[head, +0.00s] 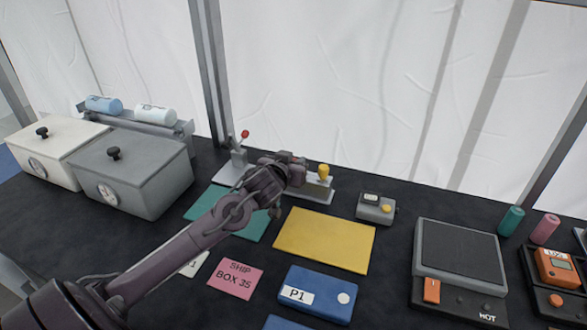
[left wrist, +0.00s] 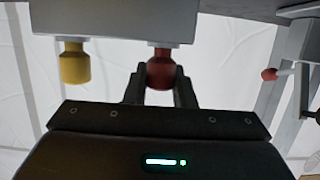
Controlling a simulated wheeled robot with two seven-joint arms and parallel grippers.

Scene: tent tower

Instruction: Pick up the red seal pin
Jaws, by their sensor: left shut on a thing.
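The red seal pin (left wrist: 160,68) shows in the left wrist view between the two fingers of my left gripper (left wrist: 161,92). The fingers are shut on its red head. The pin sits close against a pale grey holder (left wrist: 120,22); I cannot tell whether it is still seated. A yellow pin (left wrist: 74,64) is beside it, apart from the fingers. In the head view my left gripper (head: 297,171) is at the grey holder (head: 317,194), just left of the yellow pin (head: 323,171), and mostly hides the red pin.
A lever with a red knob (head: 245,134) stands left of the gripper. Green (head: 205,209) and yellow (head: 325,240) mats lie in front. Two lidded boxes (head: 145,180) are at left, a small grey device (head: 376,207) and a hot plate (head: 458,255) at right.

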